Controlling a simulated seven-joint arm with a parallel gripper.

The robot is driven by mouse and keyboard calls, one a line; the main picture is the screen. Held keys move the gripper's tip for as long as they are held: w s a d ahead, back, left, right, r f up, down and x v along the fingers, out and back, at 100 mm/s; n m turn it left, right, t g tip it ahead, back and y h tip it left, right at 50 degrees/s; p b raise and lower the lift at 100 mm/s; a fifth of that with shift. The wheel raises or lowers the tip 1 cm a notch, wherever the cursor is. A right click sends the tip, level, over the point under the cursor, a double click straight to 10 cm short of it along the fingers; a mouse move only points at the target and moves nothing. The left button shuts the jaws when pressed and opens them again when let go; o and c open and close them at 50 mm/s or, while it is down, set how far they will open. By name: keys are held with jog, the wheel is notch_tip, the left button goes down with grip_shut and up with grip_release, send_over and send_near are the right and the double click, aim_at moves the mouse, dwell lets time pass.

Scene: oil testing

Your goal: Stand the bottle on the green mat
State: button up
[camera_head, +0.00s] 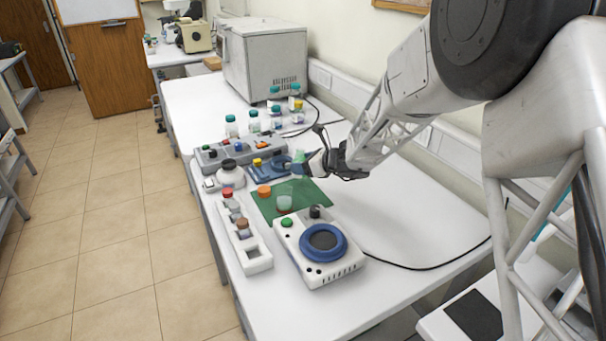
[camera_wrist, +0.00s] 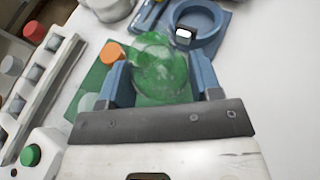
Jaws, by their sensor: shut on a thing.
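My gripper (camera_wrist: 162,82) is shut on a clear see-through bottle (camera_wrist: 160,72) in the wrist view, with a blue finger on each side. The green mat (camera_wrist: 88,90) shows through and behind the bottle. In the head view my gripper (camera_head: 304,163) is above the back right part of the green mat (camera_head: 318,198). The bottle is small and hard to make out there. I cannot tell its exact tilt or its height above the mat. An orange cap (camera_head: 264,191) and a small clear vessel (camera_head: 284,203) are on the mat.
A white device with a blue ring (camera_head: 323,242) stands in front of the mat. A white rack (camera_head: 245,240) is to its left. A blue holder (camera_head: 268,168) and a grey control box (camera_head: 240,152) lie behind. Several teal-capped bottles (camera_head: 231,126) stand farther back.

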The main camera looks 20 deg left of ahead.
jog(key=shift+f, duration=1.85)
jog(key=shift+f, duration=0.15)
jog(key=o, duration=1)
jog(key=shift+d+r, duration=0.15)
jog(key=shift+r, duration=0.05)
jog(key=v, duration=1.1)
jog(key=shift+s+d+r, duration=0.1)
jog(key=shift+s+d, duration=0.05)
jog(key=shift+d, duration=0.2)
